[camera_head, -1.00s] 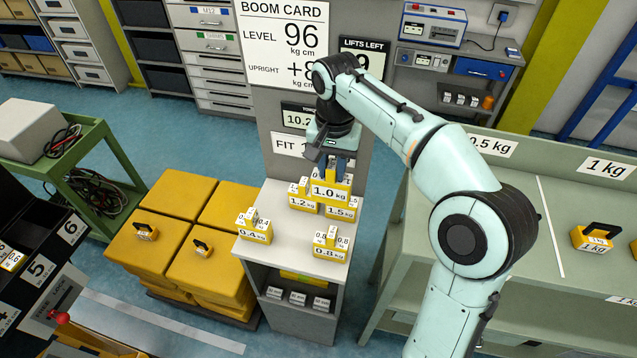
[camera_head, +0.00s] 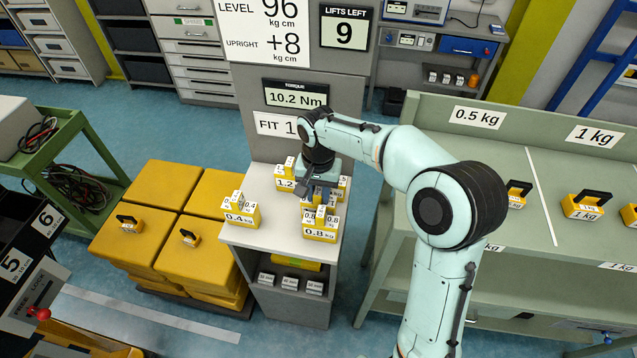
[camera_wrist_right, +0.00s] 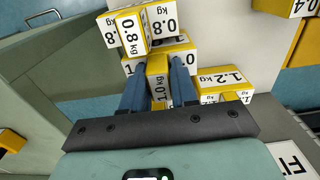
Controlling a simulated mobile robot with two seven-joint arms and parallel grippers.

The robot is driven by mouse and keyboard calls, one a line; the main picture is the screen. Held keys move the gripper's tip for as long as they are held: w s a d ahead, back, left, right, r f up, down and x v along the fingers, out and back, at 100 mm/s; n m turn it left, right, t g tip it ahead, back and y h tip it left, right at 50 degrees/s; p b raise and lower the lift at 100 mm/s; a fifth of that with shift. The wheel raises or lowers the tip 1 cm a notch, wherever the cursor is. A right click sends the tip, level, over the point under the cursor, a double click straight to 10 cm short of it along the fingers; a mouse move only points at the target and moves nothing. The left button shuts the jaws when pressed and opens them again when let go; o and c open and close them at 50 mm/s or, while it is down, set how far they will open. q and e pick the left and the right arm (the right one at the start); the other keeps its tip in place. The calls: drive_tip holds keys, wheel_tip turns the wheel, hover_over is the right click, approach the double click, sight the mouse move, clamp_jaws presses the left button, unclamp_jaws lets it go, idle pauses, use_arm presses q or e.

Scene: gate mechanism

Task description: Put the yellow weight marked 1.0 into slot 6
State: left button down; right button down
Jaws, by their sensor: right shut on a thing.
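The yellow weight marked 1.0 shows in the right wrist view (camera_wrist_right: 159,88), between the 0.8 and 1.2 weights. My right gripper (camera_head: 318,190) is over the small grey stand, and its blue fingers in the wrist view (camera_wrist_right: 157,86) are shut on the upright handle of the 1.0 weight. In the head view the gripper and the 0.8 weight hide most of the 1.0 weight. I cannot tell whether its base touches the stand. Slot 6, by its label (camera_head: 46,220), is in the dark rack at the left edge; its inside is mostly out of view. My left gripper is not in view.
On the stand (camera_head: 262,257) are the 0.4 weight (camera_head: 240,216), the 0.8 weight (camera_head: 320,232) and the 1.2 weight (camera_head: 286,184), close around my gripper. Large yellow blocks (camera_head: 140,226) stand left of it. A green bench (camera_head: 540,240) stands right.

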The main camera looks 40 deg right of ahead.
drive_tip(key=shift+f, duration=0.6)
drive_tip(key=shift+f, duration=0.1)
drive_tip(key=c, duration=1.3)
unclamp_jaws()
drive_tip(key=shift+f, duration=0.15)
drive_tip(key=o, duration=0.4)
